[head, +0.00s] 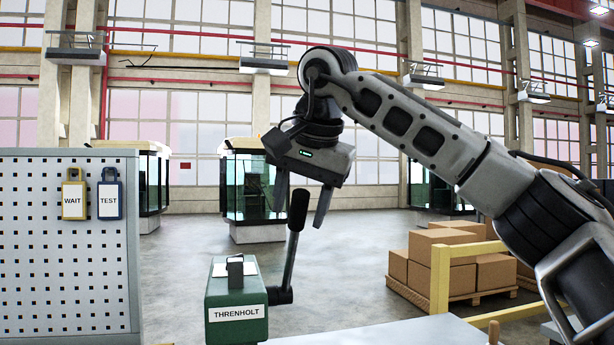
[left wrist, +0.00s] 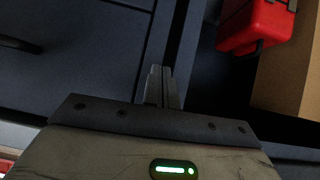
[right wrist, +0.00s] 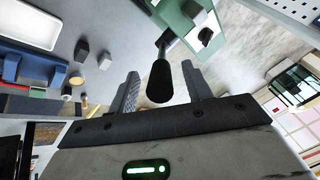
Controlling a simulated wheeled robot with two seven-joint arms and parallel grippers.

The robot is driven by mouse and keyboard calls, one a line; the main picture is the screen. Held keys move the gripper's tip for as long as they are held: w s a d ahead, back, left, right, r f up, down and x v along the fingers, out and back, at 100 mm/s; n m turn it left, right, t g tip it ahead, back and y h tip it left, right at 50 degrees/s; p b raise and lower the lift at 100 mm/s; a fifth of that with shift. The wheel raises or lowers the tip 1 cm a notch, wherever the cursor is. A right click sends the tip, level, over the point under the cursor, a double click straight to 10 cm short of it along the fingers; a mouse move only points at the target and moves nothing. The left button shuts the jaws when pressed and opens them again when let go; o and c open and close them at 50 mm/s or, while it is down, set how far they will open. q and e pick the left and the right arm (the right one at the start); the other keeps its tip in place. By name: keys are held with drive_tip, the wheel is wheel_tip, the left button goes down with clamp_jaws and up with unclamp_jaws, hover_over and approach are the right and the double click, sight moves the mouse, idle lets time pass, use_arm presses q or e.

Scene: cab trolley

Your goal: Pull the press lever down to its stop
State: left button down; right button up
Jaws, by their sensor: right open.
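The green press (head: 236,300), labelled THRENHOLT, stands at the lower middle of the head view. Its lever (head: 291,255) rises from the right side, nearly upright, and ends in a black grip (head: 298,210). My right gripper (head: 302,203) is open and points down, with its fingers to either side of the grip in the picture. The right wrist view shows the black grip (right wrist: 160,82) between the two open fingers, apart from both. My left gripper (left wrist: 160,88) shows only in the left wrist view, its fingers together and empty.
A pegboard (head: 65,240) with WAIT and TEST tags stands at the left. Cardboard boxes (head: 475,272) on a pallet and a yellow rail (head: 440,275) are at the right. A red case (left wrist: 255,25) is near my left gripper.

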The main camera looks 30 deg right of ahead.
sight(301, 230)
drive_tip(key=shift+x, duration=1.05)
clamp_jaws()
drive_tip(key=s+f+b, duration=0.1)
drive_tip(key=b, duration=0.1)
drive_tip(key=s+f+t+b, duration=0.1)
drive_tip(key=b, duration=0.2)
drive_tip(key=shift+a, duration=0.25)
drive_tip(key=shift+s+t, duration=0.1)
drive_tip(key=shift+t, duration=0.2)
